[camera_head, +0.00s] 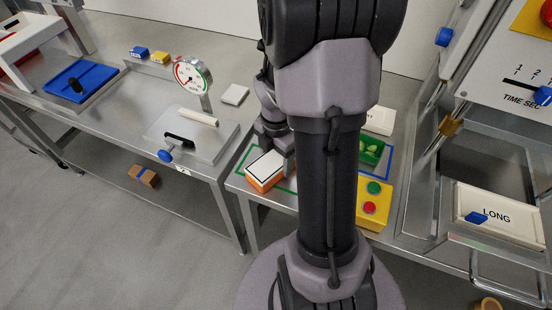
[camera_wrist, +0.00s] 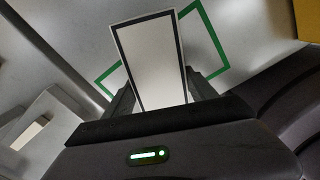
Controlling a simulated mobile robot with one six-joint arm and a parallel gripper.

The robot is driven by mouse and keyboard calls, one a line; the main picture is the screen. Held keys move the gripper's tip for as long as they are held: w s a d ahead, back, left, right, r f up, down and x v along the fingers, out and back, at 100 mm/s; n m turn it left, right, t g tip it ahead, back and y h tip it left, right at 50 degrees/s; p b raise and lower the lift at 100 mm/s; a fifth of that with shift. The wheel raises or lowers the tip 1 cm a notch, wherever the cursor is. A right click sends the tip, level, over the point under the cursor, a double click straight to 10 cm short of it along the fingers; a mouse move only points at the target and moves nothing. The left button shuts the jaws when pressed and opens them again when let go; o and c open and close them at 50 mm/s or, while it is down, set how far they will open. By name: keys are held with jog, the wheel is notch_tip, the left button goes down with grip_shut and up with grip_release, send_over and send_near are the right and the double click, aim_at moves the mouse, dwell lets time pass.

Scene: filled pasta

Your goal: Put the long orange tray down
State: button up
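The orange tray (camera_head: 264,180) has a white top with a black border. In the head view it is over the green outline on the metal table, left of my arm. In the wrist view its white top (camera_wrist: 151,60) lies between the two fingers of my gripper (camera_wrist: 160,97), which is shut on it by its near end. My gripper (camera_head: 281,150) is partly hidden behind my arm in the head view. The green outline (camera_head: 241,160) shows around the tray, also in the wrist view (camera_wrist: 194,8). I cannot tell whether the tray's underside touches the table.
A green bin (camera_head: 371,151) stands in a blue outline to the right, behind a yellow box (camera_head: 374,204) with green and red buttons. A "LONG" panel (camera_head: 499,217) is far right.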

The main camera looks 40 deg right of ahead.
aim_at(276, 158)
jog(key=o, duration=0.4)
notch_tip(276, 158, up, 12)
jog(key=p, duration=0.6)
jog(key=s+a+r+m+t, duration=0.2)
jog(key=a+r+m, duration=0.3)
jog(key=a+m, duration=0.2)
jog(key=s+a+r+m+t+y, duration=0.1)
jog(key=a+r+m, duration=0.3)
jog(key=a+m, duration=0.4)
jog(key=s+a+r+m+t+y, duration=0.1)
jog(key=s+a+r+m+t, duration=0.1)
jog(key=s+a+r+m, duration=0.2)
jog(key=a+r+m, duration=0.1)
jog(key=a+m, duration=0.2)
jog(key=a, duration=0.2)
jog(key=shift+r+t, duration=0.35)
jog(key=shift+t, duration=0.05)
jog(key=shift+a, duration=0.1)
